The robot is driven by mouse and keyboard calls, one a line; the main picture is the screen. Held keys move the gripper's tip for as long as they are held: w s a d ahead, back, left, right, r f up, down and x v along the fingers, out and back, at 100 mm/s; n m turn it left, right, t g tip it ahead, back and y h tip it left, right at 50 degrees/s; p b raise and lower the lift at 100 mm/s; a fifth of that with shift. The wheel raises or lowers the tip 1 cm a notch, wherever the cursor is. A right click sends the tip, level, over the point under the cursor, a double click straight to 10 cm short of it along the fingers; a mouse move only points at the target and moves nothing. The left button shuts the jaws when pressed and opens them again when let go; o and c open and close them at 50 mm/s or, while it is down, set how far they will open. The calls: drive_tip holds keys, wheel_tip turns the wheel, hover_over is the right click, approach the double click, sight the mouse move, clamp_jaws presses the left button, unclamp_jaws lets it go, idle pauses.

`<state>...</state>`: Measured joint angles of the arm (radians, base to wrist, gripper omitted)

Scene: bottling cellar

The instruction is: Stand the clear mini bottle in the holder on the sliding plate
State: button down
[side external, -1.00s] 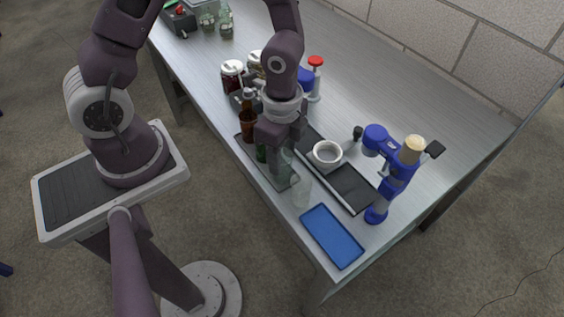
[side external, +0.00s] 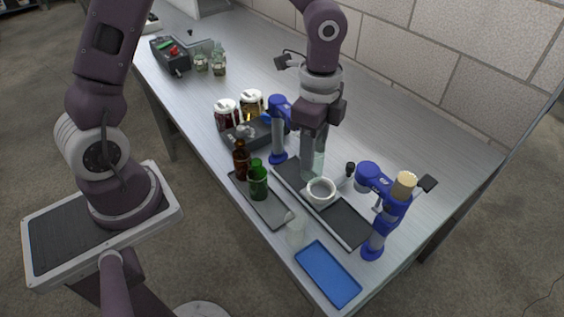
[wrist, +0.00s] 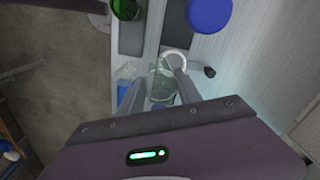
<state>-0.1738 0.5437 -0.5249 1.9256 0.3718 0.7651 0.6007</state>
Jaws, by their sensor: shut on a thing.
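My gripper (side external: 314,150) is shut on the clear mini bottle (side external: 318,166), held upright over the black track. In the wrist view the bottle (wrist: 161,84) is between my two fingers (wrist: 160,92). The white ring holder (side external: 321,193) sits on the dark sliding plate (side external: 345,222). The bottle's lower end shows just behind and left of the ring in the side view. In the wrist view it overlaps the ring (wrist: 176,54) and hides part of it. I cannot tell the height gap between them.
A brown bottle (side external: 241,160) and a green bottle (side external: 257,184) stand on a grey tray (side external: 268,211). A clear glass (side external: 296,232) and a blue tray (side external: 328,273) are near the front edge. Blue stands rise left (side external: 278,142) and right (side external: 381,222) of the track. Jars (side external: 252,106) stand behind.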

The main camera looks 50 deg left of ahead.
drive_tip(key=shift+w+d+f, duration=0.2)
drive_tip(key=shift+w+f, duration=0.6)
drive_tip(key=shift+f, duration=0.35)
drive_tip(key=shift+w+d+f, duration=0.15)
drive_tip(key=shift+w+f, duration=0.65)
drive_tip(key=shift+f, duration=0.3)
drive_tip(key=shift+f, duration=0.2)
drive_tip(key=shift+f, duration=0.7)
drive_tip(key=shift+f, duration=0.65)
drive_tip(key=shift+f, duration=0.25)
drive_tip(key=c, duration=0.7)
unclamp_jaws()
